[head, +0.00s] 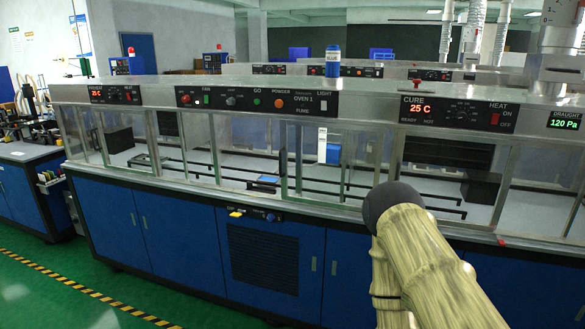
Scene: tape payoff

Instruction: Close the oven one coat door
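The oven one cabinet has a grey top with a middle panel marked OVEN 1 (302,102). Its front is a row of metal-framed glass panes. One framed pane (310,175) stands below the right end of that panel, overlapping other frames. A white upright strip (322,145) shows at this pane. Left of it the front looks open or clear; I cannot tell which, nor which pane is the coat door. My arm rises from the lower right, its dark rounded joint in front of the right-hand glass. My gripper is not in view.
The CURE panel (458,112) reads 25 C, and a draught display (564,121) reads 120 Pa. Dark rails and a small blue item (265,181) lie inside the cabinet. Blue lower doors (185,240) stand below. Green floor (60,290) is clear at the front left.

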